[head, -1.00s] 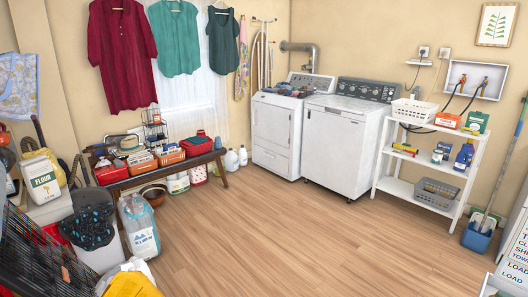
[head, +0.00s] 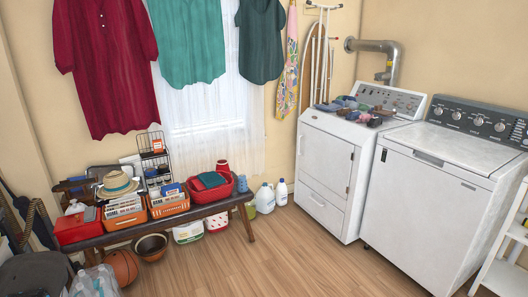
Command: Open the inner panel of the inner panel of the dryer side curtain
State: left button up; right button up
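A white sheer curtain (head: 250,135) hangs over the window at the back wall, left of the dryer. Its right side hangs nearest the dryer, and its left part (head: 175,125) also covers the glass. The teal and dark green tops hide much of its upper part. I cannot tell where one panel ends and another begins. The white dryer (head: 325,160) has a front door and stands right of the window, with several small dark items on top. Neither of my grippers shows in the head view.
A low bench (head: 150,225) with baskets, a straw hat and a red bin stands below the window. Bottles (head: 265,198) stand on the floor between bench and dryer. A white washer (head: 440,190) is at the right. An ironing board (head: 317,60) leans behind the dryer. Wooden floor in front is clear.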

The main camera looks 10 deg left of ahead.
aim_at(218, 91)
jog(key=i+u, duration=0.45)
jog(key=i, duration=1.7)
